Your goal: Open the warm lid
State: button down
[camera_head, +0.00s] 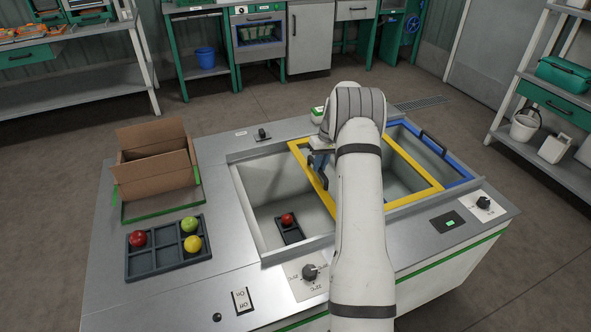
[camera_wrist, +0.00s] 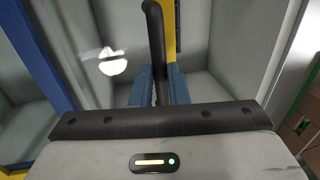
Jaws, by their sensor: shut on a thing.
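The yellow-framed lid (camera_head: 415,200) has a clear pane and lies over the middle and right of the well in the counter. Its frame also shows in the wrist view (camera_wrist: 171,28). My gripper (camera_head: 319,172) is at the lid's left bar, partly hidden by my arm. In the wrist view, my gripper's blue fingers (camera_wrist: 159,88) are shut on the lid's black handle (camera_wrist: 154,35). The left part of the well (camera_head: 262,190) is uncovered. A red tomato (camera_head: 287,219) sits there in a small black tray (camera_head: 291,235).
A blue-framed lid (camera_head: 460,168) with a black handle (camera_head: 433,143) lies at the right. Knobs (camera_head: 309,272) and a switch (camera_head: 242,300) are on the counter.

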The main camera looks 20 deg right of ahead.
jog(key=d, duration=0.6)
jog(key=shift+d, duration=0.35)
jog(key=shift+w, duration=0.1)
jog(key=c, duration=1.4)
grip_release()
notch_tip(320, 180, up, 8)
jog(key=d, duration=0.1)
jog(key=shift+d+f+p, duration=0.15)
jog(key=shift+d+p, duration=0.05)
jog(key=shift+p, duration=0.25)
